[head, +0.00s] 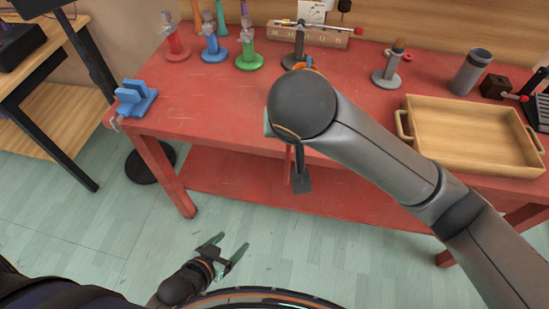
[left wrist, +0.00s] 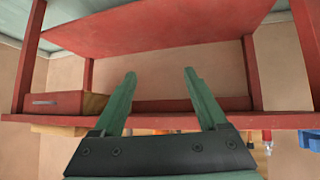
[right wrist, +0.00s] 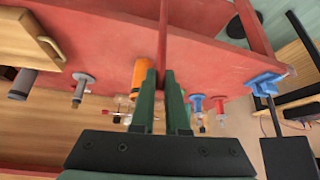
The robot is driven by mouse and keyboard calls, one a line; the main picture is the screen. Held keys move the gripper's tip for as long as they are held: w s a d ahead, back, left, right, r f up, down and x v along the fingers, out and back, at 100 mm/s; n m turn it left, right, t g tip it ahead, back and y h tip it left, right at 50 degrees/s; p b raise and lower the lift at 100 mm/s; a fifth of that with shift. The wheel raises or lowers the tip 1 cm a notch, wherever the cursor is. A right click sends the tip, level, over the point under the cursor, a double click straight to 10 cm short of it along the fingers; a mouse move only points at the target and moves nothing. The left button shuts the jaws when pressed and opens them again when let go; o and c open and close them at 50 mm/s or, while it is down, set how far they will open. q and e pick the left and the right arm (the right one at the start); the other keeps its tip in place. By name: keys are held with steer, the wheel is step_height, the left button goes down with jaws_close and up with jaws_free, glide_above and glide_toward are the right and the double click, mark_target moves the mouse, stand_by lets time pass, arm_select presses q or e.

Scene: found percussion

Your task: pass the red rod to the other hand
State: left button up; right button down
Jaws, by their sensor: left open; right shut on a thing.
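The red rod (right wrist: 163,40) shows in the right wrist view, running up from between the fingers of my right gripper (right wrist: 166,78), which is shut on it. In the head view my right forearm hides most of that gripper; a thin red upright strip below the forearm may be the rod, but I cannot tell for sure. My left gripper (head: 224,255) is open and empty, low over the floor in front of the table. Its spread fingers also show in the left wrist view (left wrist: 160,76). The two grippers are well apart.
The red table (head: 210,100) bears several coloured stands at the back, a blue holder (head: 137,97) at its left corner, a wooden tray (head: 470,103) and a grey cup (head: 472,72) at right. An orange cylinder (right wrist: 139,76) is close beside my right fingers in the right wrist view.

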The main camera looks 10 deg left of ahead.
arm_select(q)
steer(key=w+r+t+h, duration=0.1)
steer(key=r, duration=0.3)
steer(key=w+d+r+m+t+h, duration=0.1)
steer(key=w+r, duration=0.1)
steer(key=r, duration=0.2)
steer(key=w+r+m+t+h, duration=0.1)
steer(key=r+t, duration=0.1)
steer(key=r, duration=0.2)
steer(key=shift+w+d+r, duration=0.15)
steer(key=shift+d+r, duration=0.05)
steer(key=shift+d, duration=0.2)
steer(key=c, duration=0.4)
steer(key=m+t+h, duration=0.2)
steer(key=m+h, duration=0.1)
steer(key=h, duration=0.2)
glide_toward(288, 159)
steer(key=r, duration=0.1)
steer(key=x, duration=1.1)
steer(key=shift+d, duration=0.1)
steer(key=shift+c, duration=0.2)
jaws_close()
steer(key=shift+s+d, duration=0.1)
steer(key=shift+s, duration=0.1)
arm_select(e)
steer(key=c, duration=0.8)
jaws_free()
steer(key=shift+c, duration=0.2)
